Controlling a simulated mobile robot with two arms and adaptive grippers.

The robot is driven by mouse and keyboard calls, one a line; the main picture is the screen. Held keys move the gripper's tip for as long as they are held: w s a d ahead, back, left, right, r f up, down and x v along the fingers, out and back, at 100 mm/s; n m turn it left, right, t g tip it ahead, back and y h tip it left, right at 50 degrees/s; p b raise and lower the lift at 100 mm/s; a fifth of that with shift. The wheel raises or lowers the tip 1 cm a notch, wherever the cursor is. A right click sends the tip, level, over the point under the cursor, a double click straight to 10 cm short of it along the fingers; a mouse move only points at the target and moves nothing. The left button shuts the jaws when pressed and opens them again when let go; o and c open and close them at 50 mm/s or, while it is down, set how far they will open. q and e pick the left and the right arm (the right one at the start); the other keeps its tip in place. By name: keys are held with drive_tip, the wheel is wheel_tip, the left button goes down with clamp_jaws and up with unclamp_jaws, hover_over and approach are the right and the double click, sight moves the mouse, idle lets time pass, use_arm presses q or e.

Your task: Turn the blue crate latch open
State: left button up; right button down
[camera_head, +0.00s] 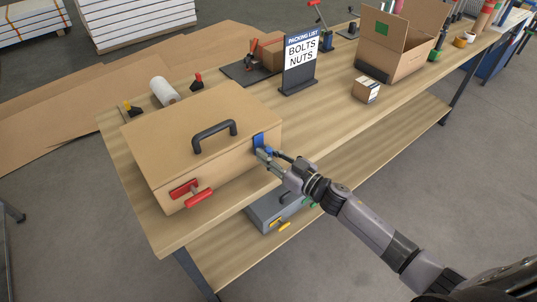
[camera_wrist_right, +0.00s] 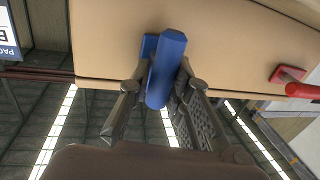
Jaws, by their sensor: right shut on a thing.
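The crate (camera_head: 215,140) is a tan box with a black handle (camera_head: 214,134) on its lid, standing on the wooden bench. In the right wrist view the blue latch (camera_wrist_right: 166,68) is a bar in front of a blue plate, against the tan wall. My right gripper (camera_head: 266,155) is at the latch, and its fingers (camera_wrist_right: 160,88) are shut on the latch bar from both sides. The fingers partly hide the latch in the head view. My left gripper is not in view.
A red latch (camera_head: 190,193) is on the crate's front face. A grey case (camera_head: 272,210) lies on the lower shelf beneath my right arm. A packing list sign (camera_head: 300,62), a small box (camera_head: 366,90) and an open carton (camera_head: 398,62) stand farther along the bench. The bench between crate and sign is mostly clear.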

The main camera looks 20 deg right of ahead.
idle(0.4)
drive_tip(key=shift+s+a+n+p, duration=0.1)
drive_tip(key=shift+a+n+p, duration=0.05)
drive_tip(key=shift+n+p, duration=0.65)
drive_tip(key=n+p, duration=0.1)
drive_tip(key=n, duration=0.1)
drive_tip(key=shift+a+n+g, duration=0.1)
drive_tip(key=shift+n+g, duration=0.2)
drive_tip(key=shift+s+a+n+h+p, duration=0.15)
drive_tip(key=shift+n+h+p, duration=0.55)
drive_tip(key=shift+n, duration=0.5)
drive_tip(key=shift+a+f+n+p, duration=0.15)
drive_tip(key=shift+n+p, duration=0.25)
drive_tip(key=shift+n, duration=0.8)
drive_tip(key=n, duration=0.1)
drive_tip(key=n+h, duration=0.1)
drive_tip(key=n, duration=0.1)
drive_tip(key=shift+f, duration=0.3)
drive_tip(key=shift+f+n+h, duration=0.15)
drive_tip(key=shift+n+h, duration=0.2)
drive_tip(key=shift+n, duration=0.6)
drive_tip(key=shift+f+n+h, duration=0.1)
drive_tip(key=shift+n+h, duration=0.25)
drive_tip(key=shift+n, duration=0.6)
